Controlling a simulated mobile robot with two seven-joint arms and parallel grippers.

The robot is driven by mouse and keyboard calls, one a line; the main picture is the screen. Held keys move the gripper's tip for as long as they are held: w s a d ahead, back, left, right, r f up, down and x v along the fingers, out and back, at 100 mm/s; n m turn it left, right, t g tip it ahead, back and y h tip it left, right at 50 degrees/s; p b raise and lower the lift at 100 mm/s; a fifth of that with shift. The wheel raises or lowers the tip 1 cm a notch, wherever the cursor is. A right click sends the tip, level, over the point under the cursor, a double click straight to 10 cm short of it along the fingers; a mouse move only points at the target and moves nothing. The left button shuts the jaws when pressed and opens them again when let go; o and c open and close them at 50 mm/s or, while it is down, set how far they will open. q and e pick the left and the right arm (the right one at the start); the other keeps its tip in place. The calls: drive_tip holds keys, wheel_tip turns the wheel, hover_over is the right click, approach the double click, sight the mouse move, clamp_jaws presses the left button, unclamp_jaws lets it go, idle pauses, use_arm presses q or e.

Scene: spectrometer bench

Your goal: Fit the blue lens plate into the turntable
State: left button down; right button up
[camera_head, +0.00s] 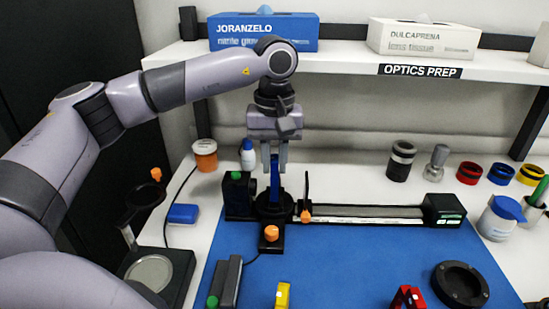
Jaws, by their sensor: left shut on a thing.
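The blue lens plate (275,182) stands upright, seen nearly edge-on. My left gripper (274,170) points straight down and is shut on its upper part. The plate's lower end is at the black round turntable (273,209), at the left end of the rail. I cannot tell whether the plate is fully seated in it. My right gripper is not in view.
A black block with a green knob (238,195) is close left of the turntable. A thin upright black plate (307,190) stands right of it. Yellow (282,294) and red (407,297) pieces are at the front of the blue mat (350,262). A shelf (350,62) spans the back.

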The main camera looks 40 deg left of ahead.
use_arm(q)
drive_tip(key=shift+f, duration=0.2)
drive_tip(key=shift+f+b, duration=0.8)
drive_tip(key=shift+f, duration=0.15)
drive_tip(key=c, duration=0.9)
unclamp_jaws()
drive_tip(key=shift+r, duration=3.55)
